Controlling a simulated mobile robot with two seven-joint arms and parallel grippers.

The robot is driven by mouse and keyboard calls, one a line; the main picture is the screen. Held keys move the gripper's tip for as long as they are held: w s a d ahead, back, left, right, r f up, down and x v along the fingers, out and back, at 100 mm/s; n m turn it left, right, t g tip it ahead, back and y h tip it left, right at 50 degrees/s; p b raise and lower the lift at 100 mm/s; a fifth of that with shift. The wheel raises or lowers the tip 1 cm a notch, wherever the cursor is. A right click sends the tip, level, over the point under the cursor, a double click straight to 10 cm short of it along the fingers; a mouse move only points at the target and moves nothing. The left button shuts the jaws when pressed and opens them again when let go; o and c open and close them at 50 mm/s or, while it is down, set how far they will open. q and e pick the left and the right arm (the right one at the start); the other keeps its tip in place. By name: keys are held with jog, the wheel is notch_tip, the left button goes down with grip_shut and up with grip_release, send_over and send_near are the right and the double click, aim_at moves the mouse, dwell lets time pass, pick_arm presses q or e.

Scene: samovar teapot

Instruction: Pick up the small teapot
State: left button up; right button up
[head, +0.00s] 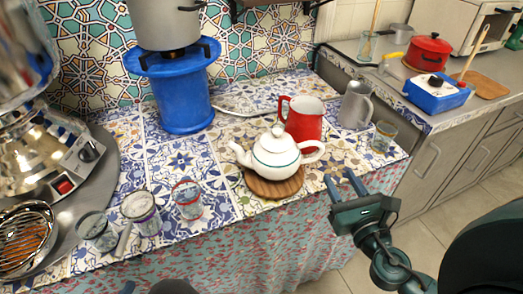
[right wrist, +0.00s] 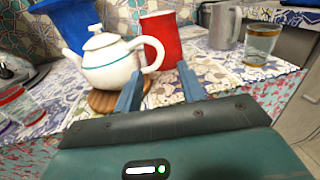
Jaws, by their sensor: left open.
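The small teapot (head: 276,155) is white with a thin green band and a lid. It stands upright on a round wooden trivet (head: 262,190) near the table's front edge. Its spout points left and its handle right. In the right wrist view the teapot (right wrist: 108,66) is at the upper left. My right gripper (head: 343,180) is open and empty, at the table's front edge to the right of the teapot. Its fingers (right wrist: 158,84) point toward the handle side, apart from it. Only small dark parts of my left gripper (head: 150,287) show at the bottom edge.
A red pitcher (head: 303,118) stands close behind the teapot, with a grey mug (head: 355,105) and a glass (head: 383,137) to the right. Several glasses (head: 187,199) stand at the left. A blue stove (head: 182,95) bears a pot. A samovar (head: 40,140) is far left.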

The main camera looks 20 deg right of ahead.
aim_at(323, 151)
jog(key=w, duration=0.2)
jog(key=w+p, duration=0.1)
jog(key=w, duration=0.3)
jog(key=shift+w+d+r, duration=0.1)
jog(key=shift+w+d, duration=0.1)
jog(key=shift+d, duration=0.1)
jog(key=shift+w+d+f+p, duration=0.1)
jog(key=shift+w+f+p, duration=0.1)
jog(key=shift+w, duration=1.4)
jog(key=shift+w+d+f+p, duration=0.1)
jog(key=shift+w+p, duration=0.1)
jog(key=shift+w, duration=1.4)
jog(key=shift+c, duration=0.4)
grip_shut()
jog(key=shift+r, duration=0.15)
